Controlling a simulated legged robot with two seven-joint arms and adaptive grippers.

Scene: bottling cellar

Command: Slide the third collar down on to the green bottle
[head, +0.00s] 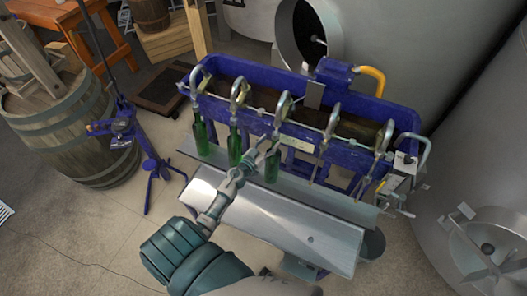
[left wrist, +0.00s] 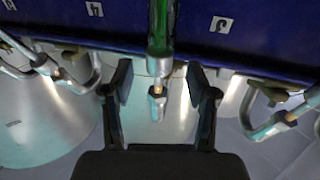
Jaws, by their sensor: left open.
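The third green bottle (head: 271,168) stands upright under the third spout (head: 284,100) of the blue filling trough. In the left wrist view, which looks upside down, its green neck (left wrist: 161,25) comes in from the top and meets a silver collar (left wrist: 159,66) in line with it. I cannot tell whether the collar sits around the bottle mouth or only overlaps it. My left gripper (head: 262,150) is at the neck of this bottle. Its open fingers (left wrist: 160,92) stand on either side of the collar, with a gap on both sides. My right gripper is not in view.
Two more green bottles (head: 201,137) (head: 235,148) stand under the spouts to the left. The two spouts on the right have no bottle. A metal shelf (head: 275,222) lies in front of the blue trough (head: 224,112). A barrel (head: 80,130) stands at the left.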

